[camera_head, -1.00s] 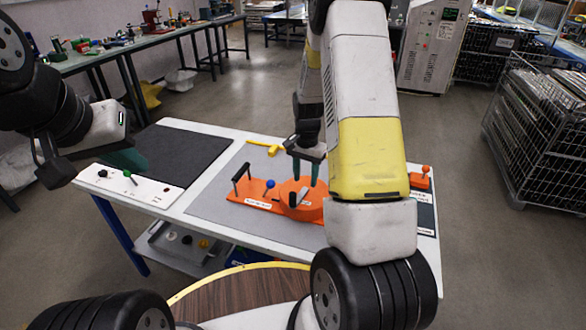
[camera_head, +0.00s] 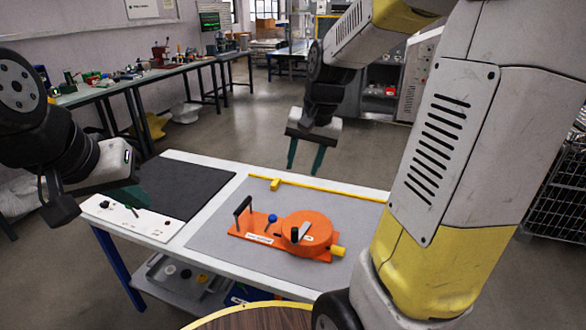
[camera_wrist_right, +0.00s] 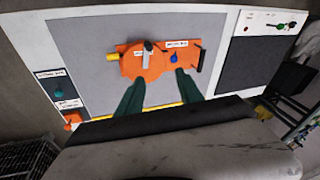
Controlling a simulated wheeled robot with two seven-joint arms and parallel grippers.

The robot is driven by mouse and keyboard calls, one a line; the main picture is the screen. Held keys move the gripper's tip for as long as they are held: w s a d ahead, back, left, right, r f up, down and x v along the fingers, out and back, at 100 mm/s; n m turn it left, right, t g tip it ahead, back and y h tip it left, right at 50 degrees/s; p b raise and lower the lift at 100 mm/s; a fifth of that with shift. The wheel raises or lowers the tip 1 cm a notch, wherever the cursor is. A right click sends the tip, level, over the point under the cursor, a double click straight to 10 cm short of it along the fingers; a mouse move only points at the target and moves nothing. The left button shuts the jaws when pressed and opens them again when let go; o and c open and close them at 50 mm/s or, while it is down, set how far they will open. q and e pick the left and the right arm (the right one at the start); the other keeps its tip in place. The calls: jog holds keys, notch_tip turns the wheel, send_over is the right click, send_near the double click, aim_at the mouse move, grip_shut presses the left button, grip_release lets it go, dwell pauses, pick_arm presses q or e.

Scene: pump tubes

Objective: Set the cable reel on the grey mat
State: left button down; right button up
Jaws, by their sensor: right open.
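An orange unit (camera_head: 310,233) with a round drum, a black upright handle and a blue knob lies flat on the grey mat (camera_head: 215,235). It is the only reel-like thing I see. It also shows in the right wrist view (camera_wrist_right: 160,62), beyond the fingertips. My right gripper (camera_head: 305,170) is open and empty, raised above and behind the unit, apart from it. Its two green fingers show in the right wrist view (camera_wrist_right: 158,85). My left gripper (camera_head: 128,198) is over the left end of the table; its jaws are mostly hidden.
A yellow bar (camera_head: 330,188) lies along the mat's back edge. A dark mat (camera_head: 185,185) and a white switch panel (camera_head: 130,220) are at the left. Another switch panel (camera_wrist_right: 60,88) shows in the right wrist view. My right arm hides the table's right end.

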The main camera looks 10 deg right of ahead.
jog(key=s+a+r+n+t, duration=0.1)
jog(key=s+a+r+n, duration=0.1)
jog(key=s, duration=0.5)
jog(key=s+a+r+n+t, duration=0.1)
jog(key=s+r+n+t, duration=0.1)
jog(key=s, duration=0.5)
notch_tip(320, 180, up, 2)
jog(key=shift+s+a+r+n+y, duration=0.1)
jog(key=shift+s+a+n+y, duration=0.2)
jog(key=shift+a+n+y, duration=0.15)
jog(key=shift+d, duration=0.1)
